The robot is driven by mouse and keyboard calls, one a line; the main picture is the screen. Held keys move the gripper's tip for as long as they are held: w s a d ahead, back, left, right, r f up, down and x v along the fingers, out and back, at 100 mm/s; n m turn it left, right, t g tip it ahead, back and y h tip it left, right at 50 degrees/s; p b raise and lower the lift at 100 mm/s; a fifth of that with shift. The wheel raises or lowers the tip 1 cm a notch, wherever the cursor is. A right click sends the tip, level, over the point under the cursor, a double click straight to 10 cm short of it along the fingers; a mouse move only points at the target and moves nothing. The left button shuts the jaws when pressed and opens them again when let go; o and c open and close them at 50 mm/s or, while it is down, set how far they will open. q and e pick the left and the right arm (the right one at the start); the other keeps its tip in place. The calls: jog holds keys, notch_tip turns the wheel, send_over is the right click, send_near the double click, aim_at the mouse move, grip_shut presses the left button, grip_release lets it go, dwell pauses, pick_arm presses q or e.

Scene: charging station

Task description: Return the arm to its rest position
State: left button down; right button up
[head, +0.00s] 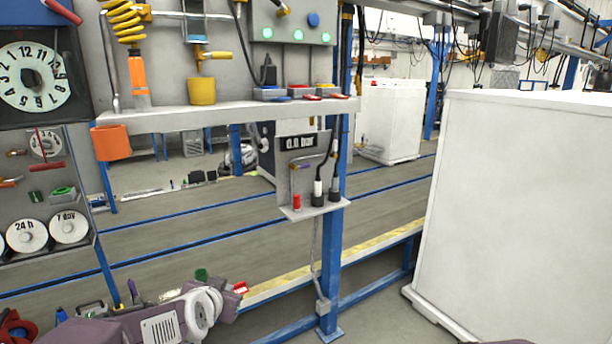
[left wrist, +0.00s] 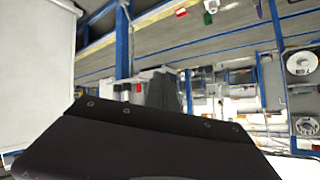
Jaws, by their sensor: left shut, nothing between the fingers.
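My left arm, purple-grey with a white round joint, comes in low at the left of the head view. My left gripper (head: 229,303) is at its end, in front of the workstation's lower edge, and is small and partly hidden there. In the left wrist view the gripper (left wrist: 163,92) shows as dark grey fingers beyond a broad dark housing. It is shut with nothing between the fingers. My right gripper is not in view.
A large white cabinet (head: 520,200) fills the right side. A grey shelf (head: 220,115) with a yellow cup (head: 202,91) and an orange cup (head: 111,143) spans the upper left. A blue post (head: 332,260) stands mid-view. Small loose items lie around my left arm.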

pick_arm(q)
jog(key=s+f+n+g, duration=0.3)
jog(key=s+f+g, duration=0.7)
jog(key=s+f, duration=0.8)
jog(key=s, duration=0.4)
jog(key=shift+s+d+f, duration=0.3)
jog(key=shift+d, duration=0.1)
